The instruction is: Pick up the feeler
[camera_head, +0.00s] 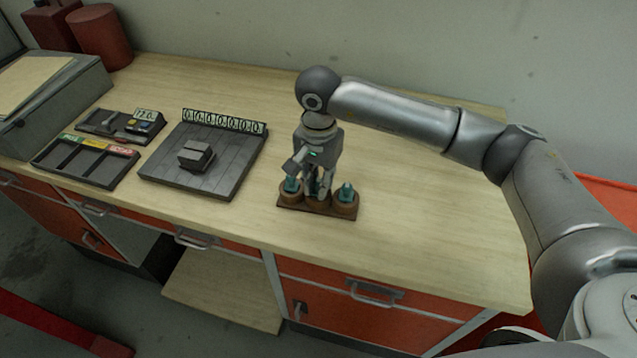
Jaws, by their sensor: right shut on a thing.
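My right gripper (320,182) points down over the middle of a small dark stand (287,207) near the front of the bench. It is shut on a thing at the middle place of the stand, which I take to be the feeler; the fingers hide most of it. I cannot tell whether it is clear of the stand. A teal-topped piece (291,185) sits in a round brown holder left of the fingers. A similar teal-topped piece (346,192) sits in a holder on the right. My left gripper is not in view.
Left of the stand lies a dark slatted board (222,179) with a row of number plates and a grey block (197,154). Further left are a compartment tray (86,163) and a gauge tray (121,125). The wooden bench top (430,230) is clear on the right.

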